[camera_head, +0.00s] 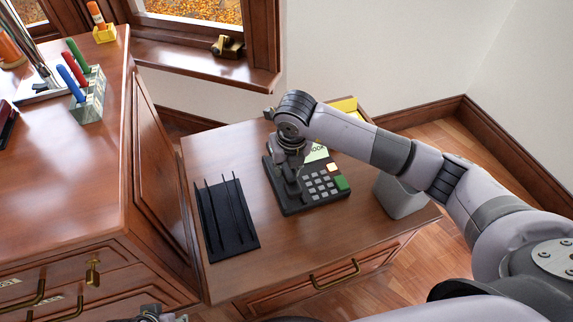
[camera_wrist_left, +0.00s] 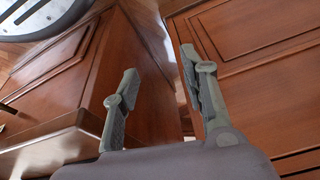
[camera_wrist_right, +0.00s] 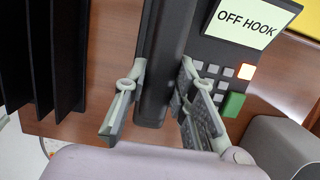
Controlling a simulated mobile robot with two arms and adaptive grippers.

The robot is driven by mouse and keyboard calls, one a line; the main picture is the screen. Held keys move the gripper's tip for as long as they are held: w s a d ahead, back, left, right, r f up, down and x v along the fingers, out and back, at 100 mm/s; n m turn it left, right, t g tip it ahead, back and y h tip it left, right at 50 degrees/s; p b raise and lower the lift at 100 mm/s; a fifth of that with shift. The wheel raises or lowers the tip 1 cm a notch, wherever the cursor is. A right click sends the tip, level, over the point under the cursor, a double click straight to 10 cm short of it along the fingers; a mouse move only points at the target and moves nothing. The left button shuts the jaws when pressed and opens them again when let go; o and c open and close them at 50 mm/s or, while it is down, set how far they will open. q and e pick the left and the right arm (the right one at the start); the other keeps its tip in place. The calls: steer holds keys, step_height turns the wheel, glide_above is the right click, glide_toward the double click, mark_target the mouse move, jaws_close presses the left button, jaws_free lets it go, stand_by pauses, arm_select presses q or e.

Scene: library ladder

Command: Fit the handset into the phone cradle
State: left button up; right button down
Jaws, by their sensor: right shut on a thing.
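The desk phone (camera_head: 322,186) sits on the low wooden desk, with a keypad, a green key and a small screen. In the right wrist view its screen (camera_wrist_right: 247,20) reads "OFF HOOK" and an orange-red light glows. My right gripper (camera_head: 289,183) is over the phone's left side. It is shut on the dark handset (camera_wrist_right: 166,62), which runs lengthwise between its fingers along the keypad's left. The cradle beneath is hidden, so I cannot tell whether the handset touches it. My left gripper (camera_wrist_left: 163,95) is open and empty, low in front of wooden furniture.
A black slotted rack (camera_head: 228,219) stands left of the phone. A grey container (camera_head: 400,197) stands at its right and a yellow item (camera_head: 345,105) behind. The taller cabinet (camera_head: 150,150) bounds the left. The desk's front strip is clear.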

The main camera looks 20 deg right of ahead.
steer(key=shift+b+x, duration=0.6)
steer(key=shift+x, duration=0.3)
arm_select(q)
steer(key=v, duration=0.5)
steer(key=shift+w+r, duration=0.15)
steer(key=shift+r, duration=0.05)
arm_select(e)
steer(key=shift+s, duration=0.2)
arm_select(q)
steer(key=shift+r, duration=0.4)
stand_by(0.6)
steer(key=shift+a+f+b, duration=0.1)
steer(key=shift+f+b, duration=0.8)
steer(key=shift+b, duration=0.15)
arm_select(e)
steer(key=shift+s+x, duration=0.25)
steer(key=shift+x, duration=1)
arm_select(q)
steer(key=shift+r, duration=0.1)
arm_select(e)
steer(key=c, duration=1.2)
jaws_free()
steer(key=shift+c, duration=0.2)
arm_select(q)
steer(key=shift+s, duration=0.2)
arm_select(e)
steer(key=v, duration=1.2)
